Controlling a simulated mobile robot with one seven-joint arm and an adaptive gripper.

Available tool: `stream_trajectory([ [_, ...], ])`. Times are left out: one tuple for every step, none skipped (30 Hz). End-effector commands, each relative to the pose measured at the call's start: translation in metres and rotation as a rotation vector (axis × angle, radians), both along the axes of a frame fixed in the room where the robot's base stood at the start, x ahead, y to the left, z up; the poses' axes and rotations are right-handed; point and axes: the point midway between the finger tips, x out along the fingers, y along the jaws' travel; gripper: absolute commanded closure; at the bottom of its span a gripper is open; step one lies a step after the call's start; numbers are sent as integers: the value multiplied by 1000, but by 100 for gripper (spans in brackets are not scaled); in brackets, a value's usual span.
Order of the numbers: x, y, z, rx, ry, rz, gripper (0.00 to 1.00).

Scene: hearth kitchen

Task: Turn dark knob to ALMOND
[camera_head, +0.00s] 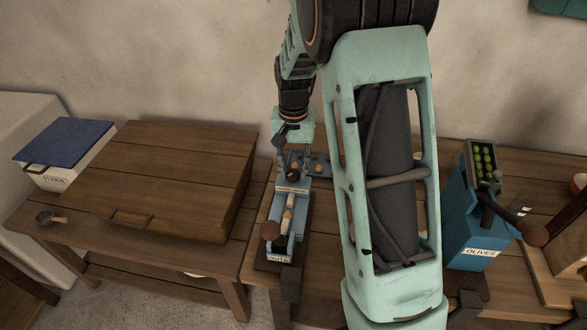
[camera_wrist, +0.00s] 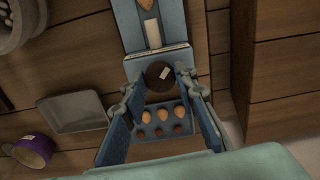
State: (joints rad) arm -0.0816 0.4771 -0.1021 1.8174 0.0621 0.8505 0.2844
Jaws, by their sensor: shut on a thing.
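The dark knob (camera_wrist: 158,78) is round and brown-black with a small pale mark on top, seen in the wrist view. It sits at the end of the blue nut device (camera_wrist: 157,60). My gripper (camera_wrist: 159,82) has one finger on each side of the knob and is closed on it.
A blue OLIVES device (camera_head: 462,225) with a lever stands to the right. In the wrist view, a grey square tray (camera_wrist: 72,110) and purple pot (camera_wrist: 35,150) lie left.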

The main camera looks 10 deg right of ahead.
Motion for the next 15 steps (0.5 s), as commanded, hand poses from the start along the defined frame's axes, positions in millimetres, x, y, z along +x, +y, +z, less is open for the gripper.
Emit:
stream_trajectory([
  [1, 0, 1, 0, -2, -17, 98],
  [1, 0, 1, 0, -2, -26, 98],
  [1, 0, 1, 0, -2, -38, 98],
  [1, 0, 1, 0, -2, -46, 98],
  [1, 0, 1, 0, -2, -52, 98],
  [1, 0, 1, 0, -2, -58, 98],
  [1, 0, 1, 0, -2, -63, 98],
  [1, 0, 1, 0, -2, -66, 98],
  [1, 0, 1, 0, -2, -70, 98],
  [1, 0, 1, 0, -2, -73, 98],
  [1, 0, 1, 0, -2, -74, 98],
  [1, 0, 1, 0, -2, -76, 98],
  [1, 0, 1, 0, -2, -76, 98],
  [1, 0, 1, 0, -2, -76, 98],
  [1, 0, 1, 0, -2, -76, 98],
])
